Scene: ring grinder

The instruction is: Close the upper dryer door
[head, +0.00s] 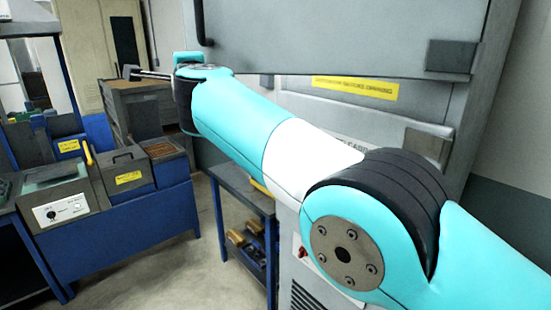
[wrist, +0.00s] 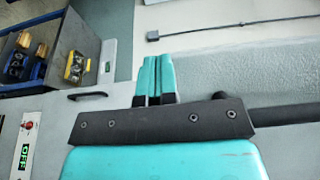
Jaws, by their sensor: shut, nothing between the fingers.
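The upper dryer door (head: 325,40) is a large grey panel at the top of the head view. It stands out from the cabinet front, with a dark handle (head: 203,25) at its left edge and a hinge block (head: 450,57) at the right. My arm crosses below the door, and its far end is near the door's lower left corner. Whether it touches the door cannot be told. In the wrist view my gripper (wrist: 155,62) has its teal fingers together, with nothing between them. The fingers point towards a pale wall.
The dryer body with a yellow label (head: 355,88) is behind my arm. A blue-framed shelf table (head: 240,185) stands left of it. Blue machines (head: 120,235) fill the left side. The wrist view shows a black handle (wrist: 87,96), a green display (wrist: 22,157) and a wall conduit (wrist: 235,25).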

